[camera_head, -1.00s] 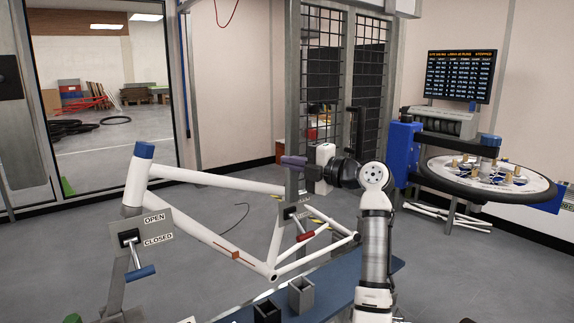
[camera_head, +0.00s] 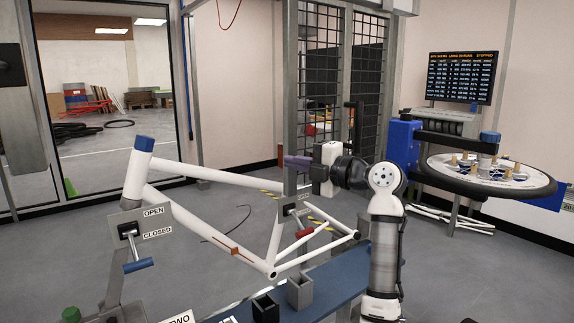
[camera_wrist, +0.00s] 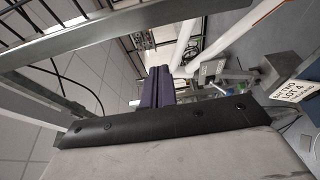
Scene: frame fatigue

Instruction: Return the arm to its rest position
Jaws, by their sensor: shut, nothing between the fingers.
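My gripper (camera_head: 302,164) is at the end of my raised arm, near the top of the seat tube of the white bicycle frame (camera_head: 205,180) in the head view. Its purple-grey fingers point left and are shut with nothing between them. In the wrist view the purple fingers (camera_wrist: 158,88) are together, beyond the dark edge of the gripper body. The grey upright post is close to the fingers in the head view; I cannot tell whether they touch. My arm stands bent at the right of the frame.
A blue bench (camera_head: 340,282) with two small open boxes (camera_head: 299,291) lies below the frame. A lever by the OPEN and CLOSED plate (camera_head: 140,232) is at left. A wheel rig (camera_head: 487,178) and screen (camera_head: 459,76) stand at right.

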